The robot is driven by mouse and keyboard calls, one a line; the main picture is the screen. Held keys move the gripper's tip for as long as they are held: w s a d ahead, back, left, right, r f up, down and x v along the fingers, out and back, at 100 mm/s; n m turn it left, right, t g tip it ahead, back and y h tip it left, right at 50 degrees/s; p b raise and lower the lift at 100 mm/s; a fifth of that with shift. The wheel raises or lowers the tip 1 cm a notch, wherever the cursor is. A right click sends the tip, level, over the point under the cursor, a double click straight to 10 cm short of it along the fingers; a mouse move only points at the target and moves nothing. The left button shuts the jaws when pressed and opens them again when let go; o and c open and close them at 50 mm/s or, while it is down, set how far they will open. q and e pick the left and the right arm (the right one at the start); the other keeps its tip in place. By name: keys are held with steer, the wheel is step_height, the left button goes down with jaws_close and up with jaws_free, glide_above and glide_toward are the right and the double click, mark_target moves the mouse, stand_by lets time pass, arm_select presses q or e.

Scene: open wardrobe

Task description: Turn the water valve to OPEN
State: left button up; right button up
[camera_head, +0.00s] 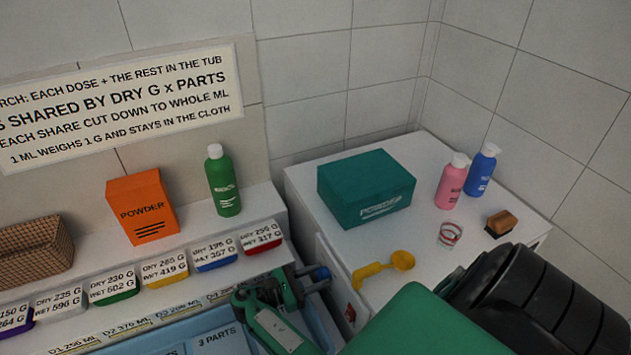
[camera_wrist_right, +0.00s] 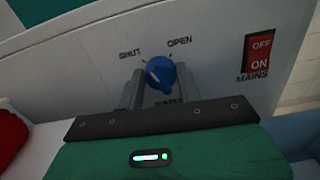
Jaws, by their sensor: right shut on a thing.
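The water valve is a round blue knob (camera_wrist_right: 160,73) on the white front panel, with SHUT printed to its upper left and OPEN to its upper right in the right wrist view. A small pale mark shows on its face; I cannot tell exactly which label it points to. My right gripper (camera_wrist_right: 158,90) is shut on the knob, one grey finger on each side. In the head view the same gripper (camera_head: 308,280) reaches the blue knob (camera_head: 322,273) at the side of the white cabinet. The label below the knob is partly hidden. My left gripper is out of view.
A red MAINS switch (camera_wrist_right: 258,52) with OFF and ON sits right of the valve. On the cabinet top are a teal powder box (camera_head: 366,188), a yellow scoop (camera_head: 385,268), a glass (camera_head: 450,235), pink and blue bottles and a brush. Labelled bins (camera_head: 165,270) line the left shelf.

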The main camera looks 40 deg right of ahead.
steer(key=m+b, duration=0.1)
steer(key=m, duration=0.2)
steer(key=shift+s+f+m, duration=0.1)
steer(key=shift+m, duration=0.3)
steer(key=shift+s+m+b, duration=0.1)
steer(key=shift+m+b, duration=2.65)
steer(key=shift+m, duration=1.75)
steer(key=o, duration=1)
